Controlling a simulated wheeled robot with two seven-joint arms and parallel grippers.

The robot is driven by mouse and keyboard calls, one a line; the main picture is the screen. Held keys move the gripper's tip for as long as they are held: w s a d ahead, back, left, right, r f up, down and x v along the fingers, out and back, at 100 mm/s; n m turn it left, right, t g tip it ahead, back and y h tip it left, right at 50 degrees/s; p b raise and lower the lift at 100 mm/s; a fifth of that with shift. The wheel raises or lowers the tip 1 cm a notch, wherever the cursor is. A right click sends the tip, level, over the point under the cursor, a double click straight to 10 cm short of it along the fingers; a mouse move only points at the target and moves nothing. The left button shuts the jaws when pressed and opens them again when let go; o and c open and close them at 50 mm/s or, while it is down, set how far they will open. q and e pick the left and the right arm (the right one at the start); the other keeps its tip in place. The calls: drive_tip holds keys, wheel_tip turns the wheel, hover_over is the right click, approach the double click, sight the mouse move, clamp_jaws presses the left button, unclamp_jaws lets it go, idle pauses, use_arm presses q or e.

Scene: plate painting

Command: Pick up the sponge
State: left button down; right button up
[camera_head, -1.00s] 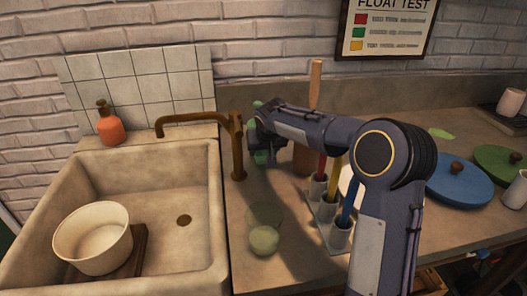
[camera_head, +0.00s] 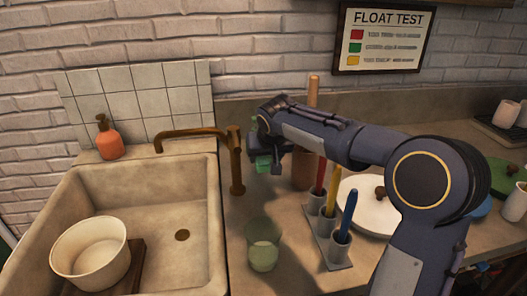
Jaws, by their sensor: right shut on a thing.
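The sponge (camera_head: 263,164) shows as a small green block at the end of my right arm, just right of the brown tap. My right gripper (camera_head: 265,152) is shut on it, with the sponge partly hidden by the dark fingers. Whether the sponge touches the counter is hard to tell. Another bit of green shows above, beside the wrist, and I cannot tell what it belongs to. My left gripper is not in view.
The tap (camera_head: 237,165) stands close left of the gripper, beside the sink (camera_head: 190,205) with a white bowl (camera_head: 91,252). A greenish cup (camera_head: 263,256) and a brush holder (camera_head: 327,238) stand in front. A white lid (camera_head: 362,192) lies to the right.

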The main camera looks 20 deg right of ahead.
drive_tip(key=s+a+b, duration=0.1)
drive_tip(key=s+a, duration=0.2)
drive_tip(key=s, duration=1)
drive_tip(key=shift+s+a, duration=0.25)
